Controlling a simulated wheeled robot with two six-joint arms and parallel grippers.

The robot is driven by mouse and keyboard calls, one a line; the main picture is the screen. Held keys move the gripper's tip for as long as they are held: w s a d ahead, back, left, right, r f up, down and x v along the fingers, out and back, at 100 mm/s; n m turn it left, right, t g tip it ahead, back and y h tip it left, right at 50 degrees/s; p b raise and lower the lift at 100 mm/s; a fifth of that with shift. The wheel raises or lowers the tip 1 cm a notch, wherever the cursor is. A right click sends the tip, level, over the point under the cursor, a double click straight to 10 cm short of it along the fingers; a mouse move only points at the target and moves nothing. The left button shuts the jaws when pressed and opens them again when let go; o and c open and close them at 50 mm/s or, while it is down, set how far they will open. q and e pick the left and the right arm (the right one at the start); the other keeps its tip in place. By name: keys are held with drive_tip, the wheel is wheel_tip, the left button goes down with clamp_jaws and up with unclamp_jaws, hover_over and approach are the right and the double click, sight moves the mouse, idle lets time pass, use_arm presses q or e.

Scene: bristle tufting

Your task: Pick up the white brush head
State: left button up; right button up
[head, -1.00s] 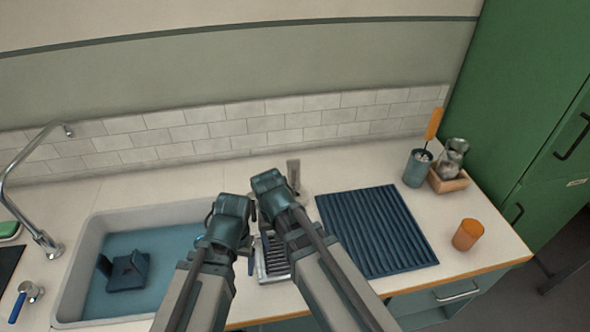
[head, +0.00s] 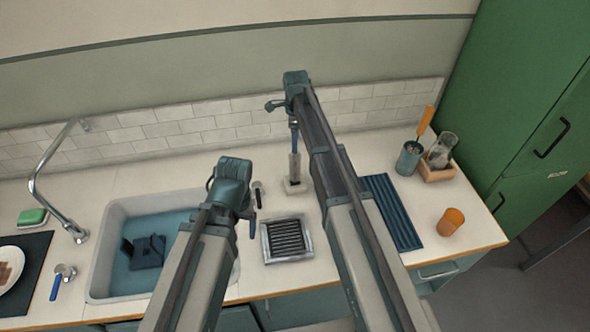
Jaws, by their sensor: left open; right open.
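A pale grey-white upright block (head: 295,168) stands on a small light base (head: 296,187) behind the metal-framed tray. It may be the white brush head, but it is too small to be sure. My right gripper (head: 286,118) is open, above the block near the tiled wall; a dark blue part shows just over the block's top, and I cannot tell whether they touch. My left gripper (head: 254,208) is open and empty, between the sink and the tray. My arms hide part of the counter.
The framed tray (head: 265,250) with dark slats lies between my arms. A sink (head: 105,240) with a dark blue object (head: 146,251) is at left. A ribbed blue mat (head: 395,215), an orange cup (head: 451,221) and a utensil cup (head: 408,159) are at right.

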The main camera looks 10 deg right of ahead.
sight(295, 156)
drive_tip(key=shift+f+b, duration=4.15)
drive_tip(key=shift+f, duration=0.1)
drive_tip(key=shift+f, duration=0.1)
wheel_tip(295, 156, down, 5)
drive_tip(key=b, duration=0.5)
drive_tip(key=shift+s+a+f, duration=0.1)
drive_tip(key=shift+s, duration=0.05)
clamp_jaws()
